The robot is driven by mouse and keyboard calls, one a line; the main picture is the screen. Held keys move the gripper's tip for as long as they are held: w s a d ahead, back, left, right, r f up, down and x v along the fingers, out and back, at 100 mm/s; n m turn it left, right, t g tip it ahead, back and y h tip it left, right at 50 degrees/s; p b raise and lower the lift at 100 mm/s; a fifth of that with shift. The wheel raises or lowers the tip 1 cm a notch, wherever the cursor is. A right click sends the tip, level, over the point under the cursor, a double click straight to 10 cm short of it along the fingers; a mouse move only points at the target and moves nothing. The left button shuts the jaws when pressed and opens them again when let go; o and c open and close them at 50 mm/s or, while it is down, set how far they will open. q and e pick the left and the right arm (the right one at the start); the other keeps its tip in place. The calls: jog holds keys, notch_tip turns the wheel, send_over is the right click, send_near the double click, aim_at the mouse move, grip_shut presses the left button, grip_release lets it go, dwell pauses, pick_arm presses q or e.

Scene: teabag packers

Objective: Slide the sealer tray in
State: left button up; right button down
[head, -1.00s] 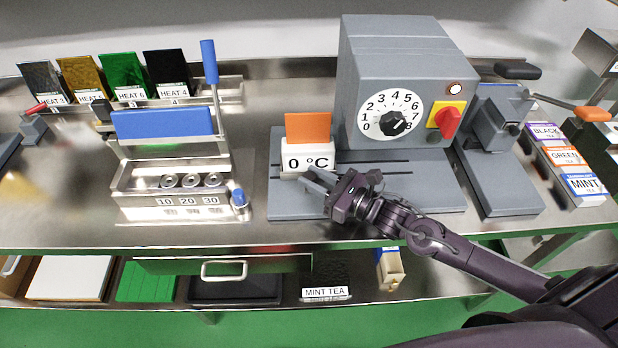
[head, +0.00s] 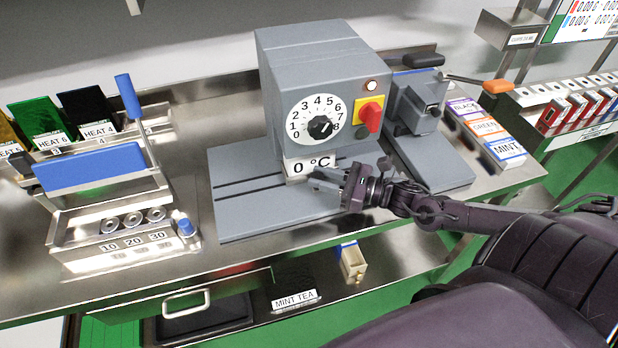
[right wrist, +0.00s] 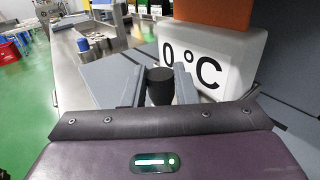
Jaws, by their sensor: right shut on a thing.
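The sealer (head: 320,95) is a grey box with a numbered dial, standing over a grey slotted base (head: 250,205). The white sealer tray (head: 300,168), marked "0 °C", sits at the front underside of the box, above the base. My right gripper (head: 328,182) is in front of the tray. In the right wrist view the tray (right wrist: 210,58) stands just beyond the fingers, with an orange piece (right wrist: 205,14) on top. My right gripper (right wrist: 160,82) is shut on a black knob (right wrist: 160,90). The orange piece is hidden in the head view. My left gripper is out of view.
A machine with a blue bar and upright lever (head: 120,190) stands left of the sealer. Another grey device (head: 425,120) and tea boxes (head: 490,130) stand close on the right. The counter's front edge (head: 250,258) runs below the base.

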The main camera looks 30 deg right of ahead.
jog(key=shift+d, duration=0.35)
jog(key=c, duration=1.4)
grip_release()
jog(key=shift+d, duration=0.1)
jog(key=shift+c, duration=0.2)
jog(key=shift+s+d, duration=0.15)
jog(key=shift+s, duration=0.1)
jog(key=shift+s+d, duration=0.15)
jog(key=shift+s, duration=0.05)
jog(key=v, duration=0.7)
jog(key=shift+d+p, duration=0.15)
jog(key=shift+p, duration=0.25)
jog(key=shift+s, duration=0.15)
